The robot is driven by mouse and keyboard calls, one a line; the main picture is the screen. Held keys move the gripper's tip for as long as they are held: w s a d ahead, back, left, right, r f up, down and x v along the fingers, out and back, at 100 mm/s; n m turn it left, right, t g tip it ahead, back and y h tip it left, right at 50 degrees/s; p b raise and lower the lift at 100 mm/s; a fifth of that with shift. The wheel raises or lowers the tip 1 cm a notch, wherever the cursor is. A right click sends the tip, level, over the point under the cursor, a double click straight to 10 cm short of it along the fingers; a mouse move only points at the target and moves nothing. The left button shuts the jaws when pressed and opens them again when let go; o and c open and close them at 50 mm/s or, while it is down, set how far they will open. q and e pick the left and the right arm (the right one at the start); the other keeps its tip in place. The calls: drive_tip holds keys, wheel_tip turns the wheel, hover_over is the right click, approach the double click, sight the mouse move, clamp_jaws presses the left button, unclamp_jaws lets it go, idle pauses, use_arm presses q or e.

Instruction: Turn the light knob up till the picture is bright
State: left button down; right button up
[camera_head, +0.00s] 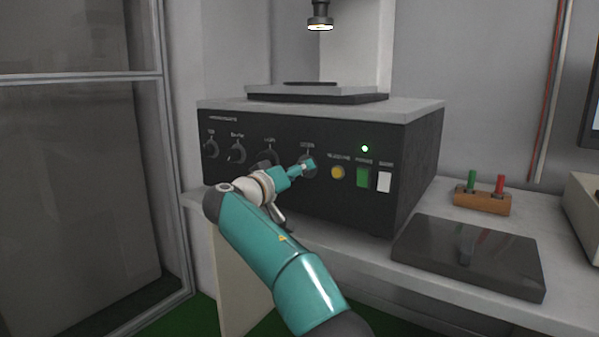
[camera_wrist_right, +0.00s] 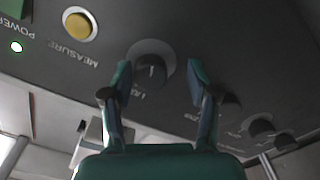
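A dark instrument box (camera_head: 300,118) on the bench has a row of round knobs on its front. The knob labels are too small to read surely, so I cannot tell which is the light knob. My right gripper (camera_head: 307,165) is at the rightmost knob (camera_head: 311,174) and partly hides it. In the right wrist view that knob (camera_wrist_right: 151,72) shows between the two spread fingers of my right gripper (camera_wrist_right: 160,77), with a gap on its right; contact on its left is unclear. A screen (camera_head: 596,125) shows only as a sliver at the right edge. My left gripper is not in view.
Right of the knob are a yellow button (camera_head: 337,172), a green switch (camera_head: 363,177) and a white switch (camera_head: 384,182). A lit lamp (camera_head: 320,22) hangs above a stage (camera_head: 315,95). A dark pad (camera_head: 480,262) and a peg block (camera_head: 482,203) stand at right.

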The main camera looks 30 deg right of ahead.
drive_tip(key=shift+s+d+r, duration=0.1)
drive_tip(key=shift+r, duration=0.05)
drive_tip(key=v, duration=1.2)
idle(0.3)
